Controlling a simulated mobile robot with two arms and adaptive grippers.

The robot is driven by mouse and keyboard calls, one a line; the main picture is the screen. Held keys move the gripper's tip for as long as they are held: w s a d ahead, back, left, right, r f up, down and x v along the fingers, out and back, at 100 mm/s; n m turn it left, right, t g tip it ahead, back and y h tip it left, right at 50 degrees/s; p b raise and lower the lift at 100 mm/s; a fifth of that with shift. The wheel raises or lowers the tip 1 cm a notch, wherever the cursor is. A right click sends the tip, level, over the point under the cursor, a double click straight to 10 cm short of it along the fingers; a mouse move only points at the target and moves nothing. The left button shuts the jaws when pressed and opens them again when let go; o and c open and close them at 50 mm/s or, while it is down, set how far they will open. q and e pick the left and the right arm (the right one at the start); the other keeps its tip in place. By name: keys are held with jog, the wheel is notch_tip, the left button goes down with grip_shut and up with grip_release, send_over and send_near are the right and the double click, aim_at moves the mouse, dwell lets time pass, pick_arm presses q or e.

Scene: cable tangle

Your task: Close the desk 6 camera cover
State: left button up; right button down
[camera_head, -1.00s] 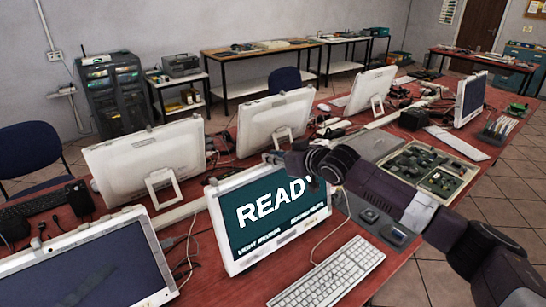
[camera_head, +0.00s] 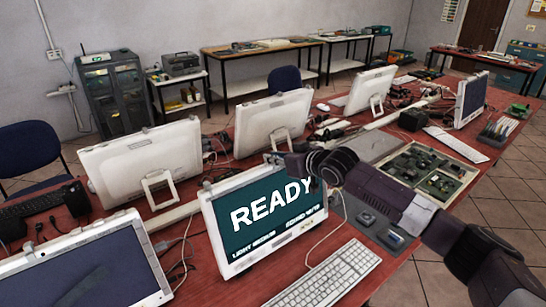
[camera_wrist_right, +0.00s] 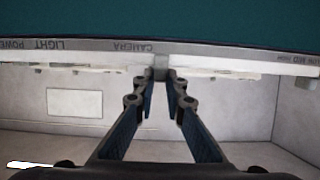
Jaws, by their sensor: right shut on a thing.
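The monitor (camera_head: 262,232) with a teal screen reading READY stands on the red desk at the front. My right gripper (camera_head: 275,158) is at its top edge, and my right arm passes over its upper right corner. In the right wrist view, the monitor's edge strip (camera_wrist_right: 80,45) carries upside-down labels, including CAMERA and LIGHT. There my right gripper (camera_wrist_right: 160,80) has its fingertips close together on a small grey camera cover (camera_wrist_right: 161,61) at the strip, beside the CAMERA label. Whether the cover is open or closed is not clear. My left gripper is not in view.
A dark-screened monitor (camera_head: 85,270) stands at front left, and white monitors (camera_head: 145,165) stand behind. A keyboard (camera_head: 325,280) lies at the front. Cables lie between the monitors.

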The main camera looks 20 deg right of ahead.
jog(key=c, duration=2.2)
grip_release()
jog(key=shift+d+r, duration=0.1)
jog(key=shift+o, duration=1.1)
jog(key=shift+d, duration=0.3)
jog(key=shift+s+r, duration=0.15)
jog(key=shift+s, duration=0.45)
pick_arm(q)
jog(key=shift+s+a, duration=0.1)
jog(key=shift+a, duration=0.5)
pick_arm(e)
jog(key=v, duration=1)
jog(key=shift+s+d+r, duration=0.15)
jog(key=shift+s+d, duration=0.15)
jog(key=shift+d, duration=0.1)
